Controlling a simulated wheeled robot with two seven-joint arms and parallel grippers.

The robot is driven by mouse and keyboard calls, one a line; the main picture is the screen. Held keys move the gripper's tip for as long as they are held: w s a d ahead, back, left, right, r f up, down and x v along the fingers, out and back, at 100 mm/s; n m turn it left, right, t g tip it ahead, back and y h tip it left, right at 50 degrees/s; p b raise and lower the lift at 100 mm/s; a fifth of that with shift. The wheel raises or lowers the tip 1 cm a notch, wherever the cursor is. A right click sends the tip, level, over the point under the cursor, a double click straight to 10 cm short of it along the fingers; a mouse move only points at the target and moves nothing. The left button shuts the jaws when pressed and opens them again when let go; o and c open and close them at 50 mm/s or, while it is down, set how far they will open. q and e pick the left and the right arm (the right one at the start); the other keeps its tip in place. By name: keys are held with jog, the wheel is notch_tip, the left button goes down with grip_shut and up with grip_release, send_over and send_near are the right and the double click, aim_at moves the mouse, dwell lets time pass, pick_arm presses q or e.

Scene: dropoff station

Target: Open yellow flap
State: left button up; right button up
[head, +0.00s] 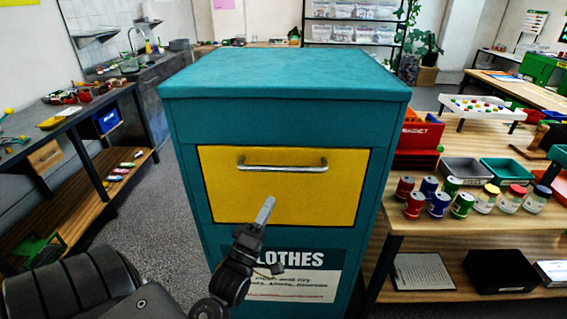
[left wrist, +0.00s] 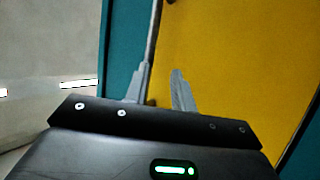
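The yellow flap (head: 310,200) is set in the front of a teal clothes drop-off box (head: 190,190) and looks shut, flush with the front. A silver bar handle (head: 283,167) runs across its upper part. My left gripper (head: 265,211) is in front of the flap, below the handle in the head view. In the left wrist view my left gripper (left wrist: 161,88) has its two fingers apart with a gap between them. The handle (left wrist: 154,40) runs up beside the left finger there; contact cannot be told. My right gripper is not in view.
A white "CLOTHES" sign (head: 300,276) is below the flap. A wooden table (head: 400,222) with several cans and jars stands close on the right. A shelf bench (head: 75,120) stands on the left. Grey floor (head: 160,195) is clear between the bench and box.

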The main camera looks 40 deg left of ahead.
aim_at(284, 168)
pick_arm(q)
jog(key=p+x, duration=0.1)
jog(key=x, duration=0.2)
jog(key=r+p+x, duration=0.1)
jog(key=x, duration=0.2)
jog(key=s+p+x, duration=0.1)
jog(key=x, duration=0.3)
jog(key=shift+r+p, duration=0.3)
jog(key=shift+p, duration=0.1)
jog(key=shift+w+r, duration=0.2)
jog(key=shift+w, duration=0.3)
jog(key=shift+c, duration=0.5)
grip_shut()
